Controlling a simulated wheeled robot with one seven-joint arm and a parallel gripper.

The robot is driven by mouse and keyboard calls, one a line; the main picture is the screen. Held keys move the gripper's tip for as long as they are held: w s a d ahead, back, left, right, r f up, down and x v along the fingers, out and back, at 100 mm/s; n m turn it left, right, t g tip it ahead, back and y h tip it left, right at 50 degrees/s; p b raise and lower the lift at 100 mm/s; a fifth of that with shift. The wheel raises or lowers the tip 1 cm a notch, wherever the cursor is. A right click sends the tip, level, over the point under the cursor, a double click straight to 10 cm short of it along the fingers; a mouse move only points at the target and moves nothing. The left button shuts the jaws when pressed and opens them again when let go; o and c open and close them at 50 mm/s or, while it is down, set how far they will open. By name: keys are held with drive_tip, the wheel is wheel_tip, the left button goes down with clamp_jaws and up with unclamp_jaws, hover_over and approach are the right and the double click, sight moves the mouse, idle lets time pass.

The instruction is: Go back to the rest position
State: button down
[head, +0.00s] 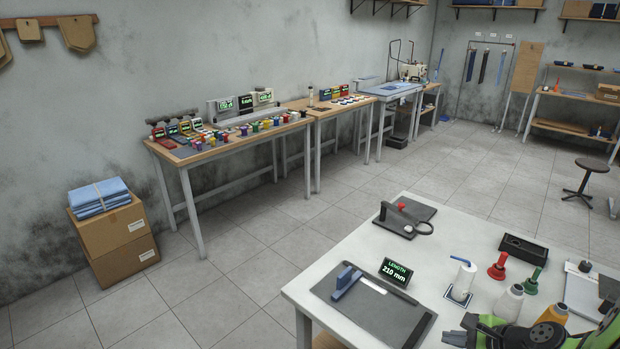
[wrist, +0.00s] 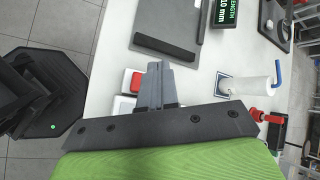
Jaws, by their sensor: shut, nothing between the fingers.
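My gripper (wrist: 154,72) shows in the wrist view with its two grey fingers together and nothing between them. It is over the white table (wrist: 112,60), near its edge. A red and white item (wrist: 132,82) is partly hidden behind the fingers. In the head view my green arm reaches in at the bottom right corner, over the near part of the same table (head: 312,290). The fingertips are hard to make out there.
Near my arm stand a white bottle with a blue spout (head: 462,280), a red bell-shaped item (head: 498,267) and a green one (head: 531,282). The grey measuring board (head: 400,318) and its length display (head: 396,271) are to the left. Open floor (head: 250,270) lies beyond.

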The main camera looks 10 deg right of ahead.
drive_tip(key=s+a+r+n+g+h, duration=0.1)
drive_tip(key=a+r+n+g, duration=0.1)
drive_tip(key=a+r+n, duration=0.45)
drive_tip(key=s+a+r+n+g+h, duration=0.15)
drive_tip(key=a+r+n, duration=0.25)
drive_tip(key=a+n, duration=0.5)
drive_tip(key=s+a+r+n, duration=0.2)
drive_tip(key=s+a+n, duration=0.1)
drive_tip(key=s, duration=0.3)
drive_tip(key=s+a+r+n, duration=0.3)
drive_tip(key=s+a+n, duration=0.1)
drive_tip(key=s, duration=0.2)
drive_tip(key=shift+t, duration=0.45)
drive_tip(key=shift+s+h, duration=0.15)
drive_tip(key=shift+h, duration=0.1)
